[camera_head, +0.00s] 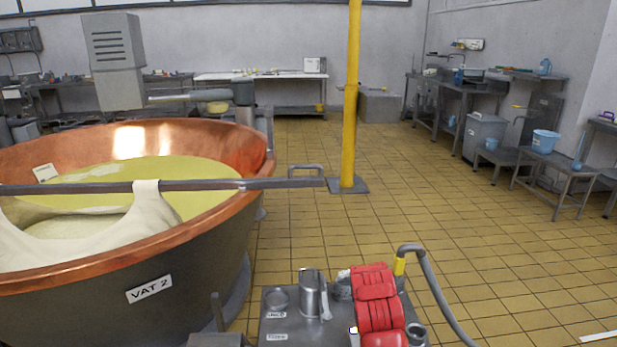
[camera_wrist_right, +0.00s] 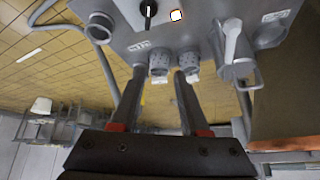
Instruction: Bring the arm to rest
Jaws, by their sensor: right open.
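My right gripper (camera_wrist_right: 162,72) shows in the right wrist view. Its two dark fingers are apart, with nothing held between them. Beyond the fingertips is a grey tray (camera_wrist_right: 200,22) with small grey cups (camera_wrist_right: 158,62) and a metal jug (camera_wrist_right: 237,50). In the head view a red arm part covers the right side of the same tray (camera_head: 290,333), and the gripper's fingers cannot be made out there. The metal jug (camera_head: 310,292) stands upright on the tray, beside a small round dish (camera_head: 277,298). My left gripper is not in view.
A copper vat (camera_head: 200,235) labelled VAT 2 stands at left, with a bar (camera_head: 90,187) across it and white cloth (camera_head: 148,205) over the bar. A yellow post (camera_head: 350,100) stands mid-room. A hose (camera_head: 435,280) rises by the tray.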

